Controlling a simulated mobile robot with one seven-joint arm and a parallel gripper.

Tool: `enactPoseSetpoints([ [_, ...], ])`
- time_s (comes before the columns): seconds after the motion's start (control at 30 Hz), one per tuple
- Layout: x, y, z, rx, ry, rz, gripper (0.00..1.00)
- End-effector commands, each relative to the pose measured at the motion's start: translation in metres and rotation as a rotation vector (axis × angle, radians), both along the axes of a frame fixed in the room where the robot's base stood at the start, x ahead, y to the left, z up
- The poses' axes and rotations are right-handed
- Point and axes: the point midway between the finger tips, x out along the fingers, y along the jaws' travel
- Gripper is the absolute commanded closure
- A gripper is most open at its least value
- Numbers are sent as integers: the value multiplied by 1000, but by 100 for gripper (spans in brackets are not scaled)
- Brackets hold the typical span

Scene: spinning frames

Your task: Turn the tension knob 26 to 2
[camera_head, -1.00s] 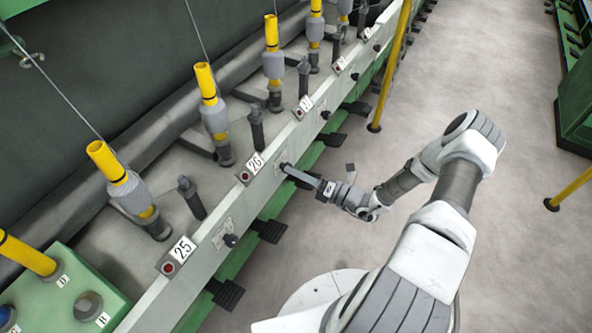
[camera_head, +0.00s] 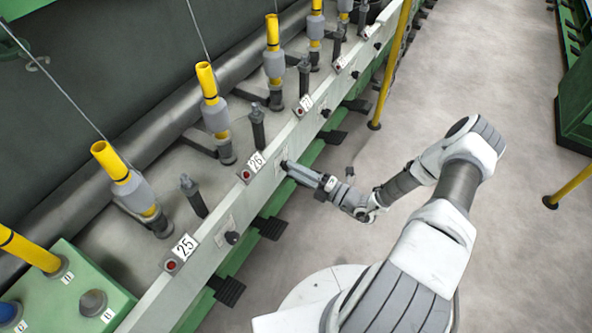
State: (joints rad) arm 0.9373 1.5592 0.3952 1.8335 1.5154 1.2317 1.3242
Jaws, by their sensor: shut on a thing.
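The number plate 26 (camera_head: 256,161) sits on top of the pale rail (camera_head: 205,255). The tension knob 26 (camera_head: 284,165) is a small dark knob on the rail's front face, to the lower right of that plate. Its scale plate (camera_head: 279,170) is mostly covered, and I cannot read the setting. My gripper (camera_head: 290,168) reaches in from the right and is shut on the knob. The fingers hide most of the knob.
The knob of position 25 (camera_head: 232,238) stands free on the rail to the lower left. Black pedals (camera_head: 269,227) stick out below the rail. Yellow posts (camera_head: 391,75) rise from the floor on the right. The grey floor (camera_head: 480,80) between is mostly open.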

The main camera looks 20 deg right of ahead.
Motion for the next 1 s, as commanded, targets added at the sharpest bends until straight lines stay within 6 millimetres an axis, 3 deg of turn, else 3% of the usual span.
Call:
enactPoseSetpoints([
  [0.37,-1,0,-1,3,4,0,100],
  [0.4,-1,0,-1,3,4,0,56],
  [0.57,-1,0,0,2,4,0,30],
  [0.87,-1,-1,0,2,2,0,30],
  [1.0,-9,-10,-1,1,4,-3,30],
])
